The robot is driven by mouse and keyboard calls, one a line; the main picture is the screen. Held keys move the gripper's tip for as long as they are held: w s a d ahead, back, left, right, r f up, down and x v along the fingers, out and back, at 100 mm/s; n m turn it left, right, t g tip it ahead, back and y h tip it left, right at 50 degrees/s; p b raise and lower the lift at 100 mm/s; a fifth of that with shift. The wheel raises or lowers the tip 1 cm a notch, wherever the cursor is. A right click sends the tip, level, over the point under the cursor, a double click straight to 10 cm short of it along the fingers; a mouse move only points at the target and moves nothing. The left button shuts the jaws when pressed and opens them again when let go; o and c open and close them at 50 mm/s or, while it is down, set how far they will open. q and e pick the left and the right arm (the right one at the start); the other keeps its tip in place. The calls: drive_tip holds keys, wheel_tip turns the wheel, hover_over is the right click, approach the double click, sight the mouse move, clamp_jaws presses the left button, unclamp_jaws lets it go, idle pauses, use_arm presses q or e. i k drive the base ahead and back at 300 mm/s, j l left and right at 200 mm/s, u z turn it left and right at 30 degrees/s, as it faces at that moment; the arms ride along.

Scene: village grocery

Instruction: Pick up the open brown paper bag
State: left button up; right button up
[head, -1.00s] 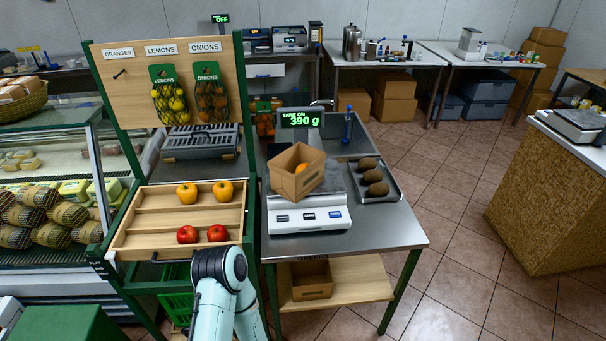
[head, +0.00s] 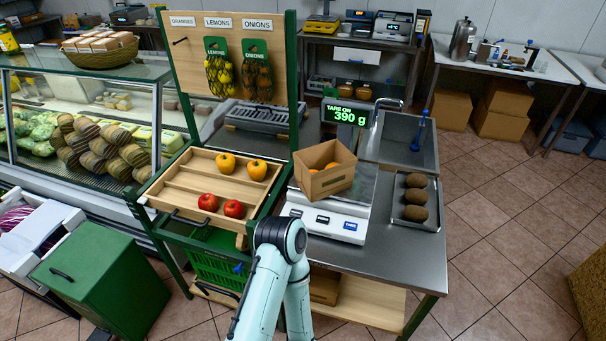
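An open brown container (head: 325,170), which could be the paper bag or a small carton, sits tilted on the white scale (head: 327,220). Its open top shows orange fruit (head: 332,166) inside, partly hidden by its walls. The scale's display (head: 345,115) reads 390 g. A pale blue arm of mine rises from the bottom middle, in front of the scale counter; its gripper is not in view. My other gripper does not show either.
A wooden tray (head: 180,187) with two red and two yellow-orange fruits stands left of the scale. A metal tray (head: 398,205) with three brown fruits lies on its right. A sink (head: 398,140) is behind. A green bin (head: 100,290) stands lower left.

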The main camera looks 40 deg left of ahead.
sight(324, 183)
drive_tip(key=u, duration=1.65)
drive_tip(key=l, duration=0.1)
